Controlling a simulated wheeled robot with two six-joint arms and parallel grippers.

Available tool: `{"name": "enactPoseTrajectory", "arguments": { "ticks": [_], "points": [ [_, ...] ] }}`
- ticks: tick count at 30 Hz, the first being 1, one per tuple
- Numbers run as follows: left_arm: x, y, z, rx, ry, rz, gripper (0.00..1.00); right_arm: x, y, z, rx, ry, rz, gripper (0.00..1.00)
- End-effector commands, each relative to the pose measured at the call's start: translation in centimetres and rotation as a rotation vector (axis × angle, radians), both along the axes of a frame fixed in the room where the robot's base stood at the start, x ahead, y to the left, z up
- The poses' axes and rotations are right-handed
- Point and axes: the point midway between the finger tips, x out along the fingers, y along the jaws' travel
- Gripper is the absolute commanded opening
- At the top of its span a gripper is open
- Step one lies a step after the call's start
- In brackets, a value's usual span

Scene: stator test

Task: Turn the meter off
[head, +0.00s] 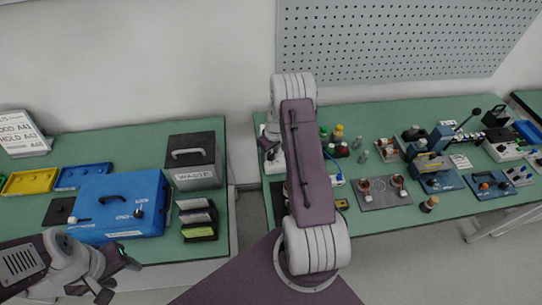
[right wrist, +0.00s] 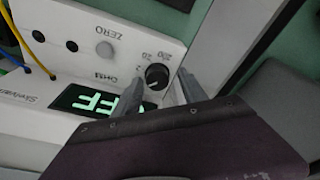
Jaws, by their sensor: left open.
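The meter (right wrist: 92,50) is a white box in the right wrist view, with a black round knob (right wrist: 157,76) among range marks. Its dark display (right wrist: 88,101) shows green characters; "FF" is readable, and my left-hand finger hides part of it. My right gripper (right wrist: 163,77) is open, its fingers apart on either side of the knob, with a visible gap on the right side. I cannot tell if the other finger touches it. In the head view my right arm covers most of the meter. My left gripper (head: 117,279) is open and empty, in front of the left bench.
A grey ZERO button (right wrist: 104,49) and yellow and blue leads plugged into sockets are left of the knob. In the head view a blue case (head: 122,190) and a grey box (head: 196,172) stand on the left bench. Several devices crowd the right bench (head: 460,207).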

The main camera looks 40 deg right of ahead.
Motion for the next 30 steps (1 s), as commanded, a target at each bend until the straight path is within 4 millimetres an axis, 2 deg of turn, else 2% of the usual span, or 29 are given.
{"name": "enactPoseTrajectory", "arguments": {
  "ticks": [7, 10, 18, 20, 30],
  "points": [
    [0.0, 0.0, 0.0, 0.000, 0.000, 0.000, 0.49, 0.0, -0.1, 0.0, -0.001, 0.000, -0.001, 0.49],
    [0.0, 0.0, 0.5, 0.000, 0.000, 0.000, 0.49, 0.0, -0.1, 0.7, -0.002, 0.000, -0.001, 0.49],
    [0.0, 0.0, 4.1, 0.000, 0.000, 0.000, 0.49, 0.0, -0.1, 5.6, -0.003, -0.001, -0.002, 0.49],
    [0.0, 0.0, 4.5, 0.000, 0.000, 0.000, 0.49, 0.0, -0.1, 6.2, -0.002, 0.000, -0.002, 0.49],
    [0.0, 0.0, 4.1, 0.000, 0.000, 0.000, 0.49, -0.1, -0.1, 6.0, -0.002, 0.001, -0.002, 0.49]
  ]
}}
